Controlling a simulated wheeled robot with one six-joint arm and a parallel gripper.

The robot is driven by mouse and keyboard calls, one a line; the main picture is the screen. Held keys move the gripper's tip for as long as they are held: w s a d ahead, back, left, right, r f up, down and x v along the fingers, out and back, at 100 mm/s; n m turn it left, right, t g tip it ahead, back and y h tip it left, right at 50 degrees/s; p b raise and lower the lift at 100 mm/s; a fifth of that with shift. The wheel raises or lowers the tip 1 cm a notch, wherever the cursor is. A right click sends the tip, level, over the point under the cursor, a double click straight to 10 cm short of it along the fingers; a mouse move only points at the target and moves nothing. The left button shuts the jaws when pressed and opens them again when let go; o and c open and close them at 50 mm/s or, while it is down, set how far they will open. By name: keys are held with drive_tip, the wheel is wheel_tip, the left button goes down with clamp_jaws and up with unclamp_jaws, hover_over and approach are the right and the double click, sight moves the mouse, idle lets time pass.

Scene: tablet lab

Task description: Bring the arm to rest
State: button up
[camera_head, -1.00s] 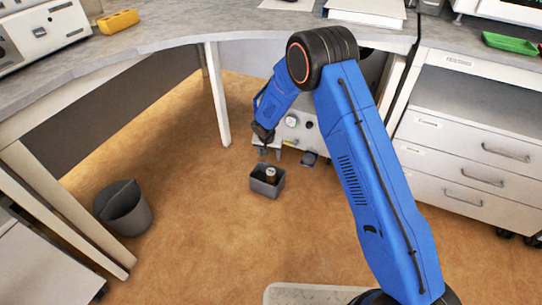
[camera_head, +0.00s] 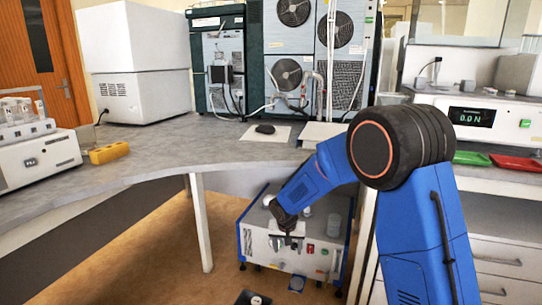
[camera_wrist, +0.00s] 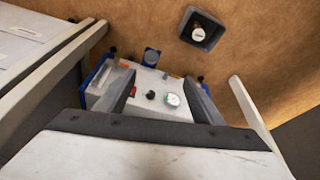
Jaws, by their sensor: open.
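My arm is blue with a black and red elbow joint, bent over the bench edge in the head view. My gripper (camera_head: 290,238) hangs from its end, in front of a white boxy unit with blue edges (camera_head: 318,258) under the bench. In the wrist view the two dark fingers of my gripper (camera_wrist: 160,95) stand wide apart, with nothing held between them. The unit's dial and knob show beyond them.
A grey bin (camera_wrist: 214,31) with a round-topped item (camera_wrist: 198,33) inside stands on the brown floor. The curved grey bench (camera_head: 165,158) carries a yellow block (camera_head: 109,152) and instruments. Drawers (camera_head: 505,262) stand at the right, close to my arm.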

drive_tip(key=s+d+r, duration=1.6)
drive_tip(key=s+r, duration=0.3)
drive_tip(key=s+d+r, duration=0.1)
drive_tip(key=s+d, duration=0.2)
drive_tip(key=s, duration=0.9)
drive_tip(key=s+d+r+n+t, duration=0.1)
drive_tip(key=s+d, duration=0.2)
drive_tip(key=s, duration=1)
drive_tip(key=shift+s+d+n+y, duration=0.3)
drive_tip(key=shift+y, duration=0.1)
